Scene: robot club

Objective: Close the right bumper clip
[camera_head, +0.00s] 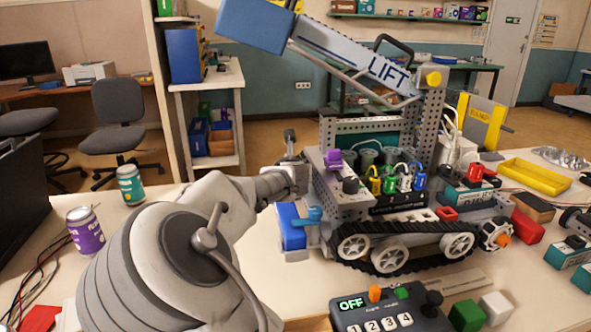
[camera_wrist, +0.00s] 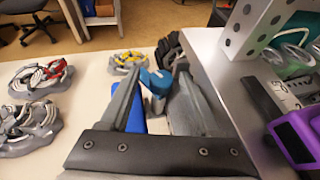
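A tracked lift robot (camera_head: 362,205) stands on the white table, its blue bumper (camera_head: 291,226) at its left end. A teal-blue clip lever (camera_head: 310,216) sits beside the bumper's near end, its lever sticking out. In the wrist view, a teal-blue clip (camera_wrist: 155,80) shows between the fingertips of my gripper (camera_wrist: 155,88); I cannot tell whether it is the same clip or whether the fingers touch it. A blue bumper part (camera_wrist: 119,100) lies partly behind the left finger. My gripper is open. In the head view its fingers are not clear behind the robot's left end.
A control box (camera_head: 390,312) reading OFF stands in front of the robot. A purple can (camera_head: 85,231) and a teal can (camera_head: 130,186) stand at left.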

